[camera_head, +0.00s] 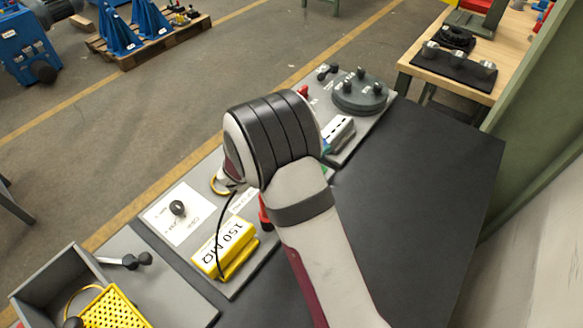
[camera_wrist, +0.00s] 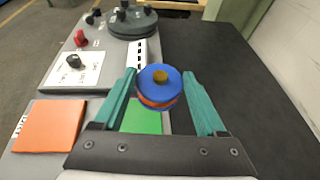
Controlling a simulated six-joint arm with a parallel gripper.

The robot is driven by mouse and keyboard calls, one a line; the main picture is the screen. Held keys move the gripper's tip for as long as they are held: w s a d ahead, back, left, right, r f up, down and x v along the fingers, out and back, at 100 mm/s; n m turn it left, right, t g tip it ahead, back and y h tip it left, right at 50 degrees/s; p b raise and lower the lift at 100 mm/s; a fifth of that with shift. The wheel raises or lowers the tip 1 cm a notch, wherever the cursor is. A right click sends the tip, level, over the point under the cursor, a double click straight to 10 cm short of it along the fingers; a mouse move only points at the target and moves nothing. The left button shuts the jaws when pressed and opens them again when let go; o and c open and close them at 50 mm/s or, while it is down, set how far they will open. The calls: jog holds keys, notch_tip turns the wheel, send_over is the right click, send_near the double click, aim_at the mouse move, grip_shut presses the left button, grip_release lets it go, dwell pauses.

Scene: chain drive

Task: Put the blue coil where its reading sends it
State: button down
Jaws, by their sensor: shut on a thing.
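The blue coil (camera_wrist: 163,79) is a round blue spool with an orange-copper band and a brass-coloured centre. It shows in the wrist view between the two teal fingers of my gripper (camera_wrist: 158,92), which is shut on it. A green pad (camera_wrist: 142,118) lies below and behind the coil, partly hidden. An orange pad (camera_wrist: 50,125) lies to the left. In the head view my arm hides the coil and the fingers. A yellow meter (camera_head: 225,246) reads "150 MΩ" and stands on the bench at lower middle, with a black lead and a red probe beside it.
A grey round turntable (camera_head: 360,92) with several knobs stands at the back of the bench. A white slotted block (camera_head: 338,133) is in front of it. A white plate with a black knob (camera_head: 178,208) is at left. A grey bin with a yellow perforated basket (camera_head: 112,306) is at lower left. The dark bench top (camera_head: 430,190) at right is clear.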

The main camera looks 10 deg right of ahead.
jog(key=s+d+m+g+h, duration=0.2)
jog(key=d+m+g, duration=0.1)
jog(key=d, duration=0.3)
jog(key=shift+g, duration=0.3)
jog(key=w+a+f, duration=0.1)
jog(key=a+f, duration=0.1)
jog(key=w+a+f, duration=0.2)
jog(key=a, duration=0.1)
jog(key=w+a+f, duration=0.2)
jog(key=a, duration=0.1)
jog(key=shift+w+a+f, duration=0.15)
jog(key=shift+a+f, duration=0.1)
jog(key=f, duration=0.3)
jog(key=shift+w+a+f, duration=0.2)
jog(key=shift+a+f, duration=0.15)
jog(key=shift+f, duration=0.35)
jog(key=shift+f, duration=0.2)
